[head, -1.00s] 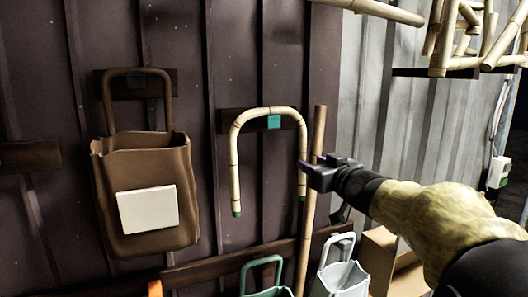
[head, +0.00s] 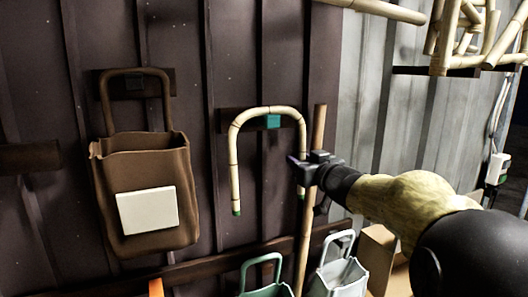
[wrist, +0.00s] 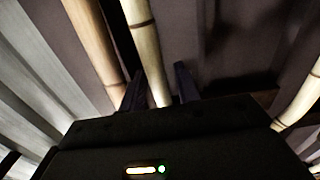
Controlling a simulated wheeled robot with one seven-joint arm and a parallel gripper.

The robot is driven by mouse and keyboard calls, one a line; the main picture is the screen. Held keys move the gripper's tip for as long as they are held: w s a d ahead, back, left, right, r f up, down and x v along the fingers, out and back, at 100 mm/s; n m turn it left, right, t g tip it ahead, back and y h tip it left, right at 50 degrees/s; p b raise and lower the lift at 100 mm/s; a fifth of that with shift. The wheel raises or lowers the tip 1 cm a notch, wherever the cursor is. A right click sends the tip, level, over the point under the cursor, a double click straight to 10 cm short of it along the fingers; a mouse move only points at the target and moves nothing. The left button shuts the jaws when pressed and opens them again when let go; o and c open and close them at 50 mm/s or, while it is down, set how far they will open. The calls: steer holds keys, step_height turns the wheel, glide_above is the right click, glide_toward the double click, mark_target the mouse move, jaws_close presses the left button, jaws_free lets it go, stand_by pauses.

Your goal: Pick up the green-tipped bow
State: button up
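The green-tipped bow (head: 234,165) is a pale bamboo arch hanging on a wall peg with a teal block (head: 273,122). My gripper (head: 300,166) is at the lower part of the right leg. In the wrist view, the right leg (wrist: 147,50) runs between the two open fingers (wrist: 158,88), with a small gap at the right finger. Contact at the left finger cannot be told. The bow's other leg (wrist: 302,95) shows at the right edge.
A brown wooden pole (head: 310,215) stands just right of the bow's right leg, close beside my gripper. A brown bag (head: 140,170) hangs at left. Green (head: 265,285) and white (head: 342,280) bags hang below. A bamboo rack (head: 460,45) is at upper right.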

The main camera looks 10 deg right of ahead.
steer(key=shift+s+a+r, duration=0.15)
steer(key=shift+s, duration=0.15)
jaws_close()
steer(key=shift+w+r, duration=0.1)
steer(key=shift+r, duration=0.3)
step_height(320, 180, up, 17)
steer(key=p, duration=0.7)
